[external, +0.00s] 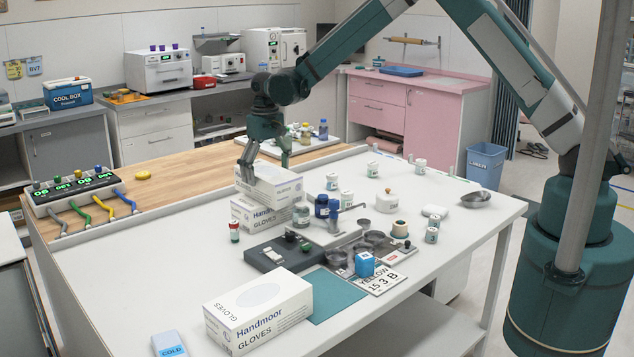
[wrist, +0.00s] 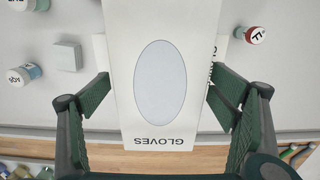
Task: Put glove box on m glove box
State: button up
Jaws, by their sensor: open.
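A white glove box (external: 272,186) lies flat on top of a second white box marked Handmoor GLOVES (external: 260,216), slightly out of line with it. My gripper (external: 264,162) is over the upper box with its fingers spread to either side. In the wrist view, the upper box (wrist: 160,30) with its oval opening lies between the open fingers (wrist: 158,88), with a gap at the left. The lower box's edge (wrist: 101,52) shows beneath. A third glove box (external: 258,312) lies at the front of the table. I cannot read any size marks.
Bottles and jars (external: 322,206) stand close right of the stack. A dark grey device (external: 279,256) and a teal mat (external: 322,294) lie between the stack and the front box. A display unit with coloured hoses (external: 74,190) stands left. The table's left middle is clear.

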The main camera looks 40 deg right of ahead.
jog(key=shift+r, duration=0.2)
notch_tip(320, 180, up, 12)
dwell(0.7)
dwell(0.7)
jog(key=s+d+r+t, duration=0.2)
jog(key=s+d+r, duration=0.6)
jog(key=s+r, duration=0.25)
jog(key=s+d+r+t, duration=0.1)
jog(key=s+d+r, duration=0.75)
jog(key=s, duration=0.25)
jog(key=s+d+f+t, duration=0.1)
jog(key=s+d, duration=0.2)
jog(key=s, duration=0.6)
jog(key=s+d+f+t, duration=0.1)
jog(key=s+d, duration=0.2)
jog(key=s, duration=0.6)
jog(key=s+d+f+t, duration=0.2)
jog(key=s+d, duration=0.1)
jog(key=s, duration=0.7)
jog(key=shift+d, duration=0.25)
